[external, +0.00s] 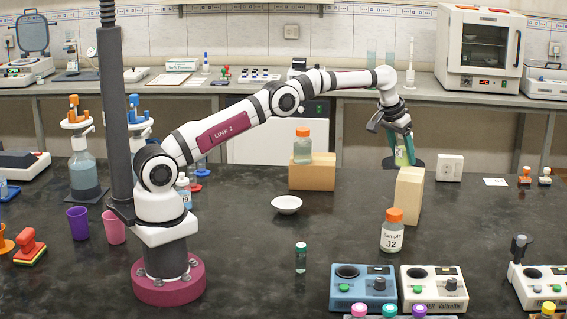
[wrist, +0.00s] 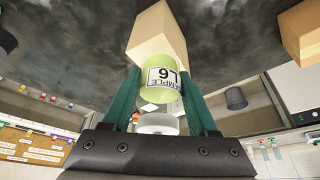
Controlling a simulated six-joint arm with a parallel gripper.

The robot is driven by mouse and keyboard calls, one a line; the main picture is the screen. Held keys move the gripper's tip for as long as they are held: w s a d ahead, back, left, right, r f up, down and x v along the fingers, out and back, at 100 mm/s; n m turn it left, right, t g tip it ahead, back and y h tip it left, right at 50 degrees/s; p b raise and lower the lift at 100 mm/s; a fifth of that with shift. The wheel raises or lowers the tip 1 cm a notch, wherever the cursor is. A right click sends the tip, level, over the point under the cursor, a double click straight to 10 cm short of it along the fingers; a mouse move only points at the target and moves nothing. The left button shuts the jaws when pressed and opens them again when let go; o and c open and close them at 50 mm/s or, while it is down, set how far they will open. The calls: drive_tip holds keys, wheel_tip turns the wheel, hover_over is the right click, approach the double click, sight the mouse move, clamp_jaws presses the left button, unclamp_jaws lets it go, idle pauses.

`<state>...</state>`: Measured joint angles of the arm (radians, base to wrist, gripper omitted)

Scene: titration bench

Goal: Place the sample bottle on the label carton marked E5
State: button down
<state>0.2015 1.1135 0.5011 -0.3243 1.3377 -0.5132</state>
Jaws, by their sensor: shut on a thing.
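My gripper (external: 400,150) is shut on a pale green sample bottle (external: 402,157), held above the table. In the wrist view the green bottle (wrist: 166,78) is between the teal fingers, and its label seems to read Sample L6, turned over. A tall tan carton (external: 408,196) stands just below and in front of the bottle; it also shows beyond the bottle in the wrist view (wrist: 158,32). A lower tan carton (external: 312,174) bears an orange-capped bottle (external: 302,147). No E5 mark is legible on either carton.
An orange-capped bottle marked J2 (external: 392,232) stands in front of the tall carton. A white box with holes (external: 449,167) is to its right. A white dish (external: 286,204) and a small dark vial (external: 300,257) stand left of it. Blue and cream devices (external: 364,290) line the front edge.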

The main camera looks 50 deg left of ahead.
sight(402, 164)
wheel_tip(402, 164, down, 3)
drive_tip(key=shift+f, duration=0.15)
drive_tip(key=shift+f, duration=0.15)
drive_tip(key=shift+c, duration=0.9)
unclamp_jaws()
